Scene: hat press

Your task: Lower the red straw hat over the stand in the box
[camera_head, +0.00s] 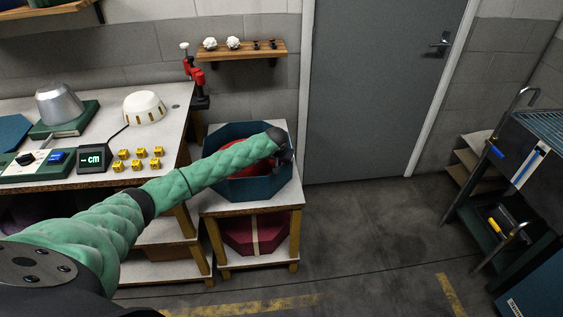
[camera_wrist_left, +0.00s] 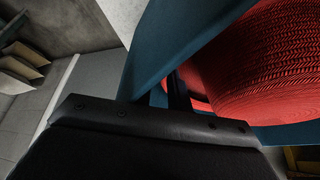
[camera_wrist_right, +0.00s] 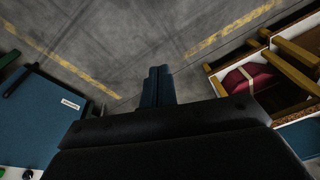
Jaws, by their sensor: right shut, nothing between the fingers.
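The red straw hat (camera_head: 227,158) sits inside the dark blue octagonal box (camera_head: 222,131), partly covered by my left arm. In the left wrist view the hat's ribbed red surface (camera_wrist_left: 265,60) fills the upper right, beside the blue box wall (camera_wrist_left: 160,40). My left gripper (camera_head: 286,158) is at the box's right side. A dark finger (camera_wrist_left: 178,92) shows right at the hat's edge; whether the jaws grip it is unclear. The stand is hidden. My right gripper (camera_wrist_right: 157,88) is shut and empty above the open floor.
The box stands on a small white-topped table (camera_head: 280,196) with a maroon box (camera_head: 256,238) on its lower shelf. A workbench (camera_head: 95,168) with a metal hat form and yellow cubes adjoins it at left. Floor between is clear.

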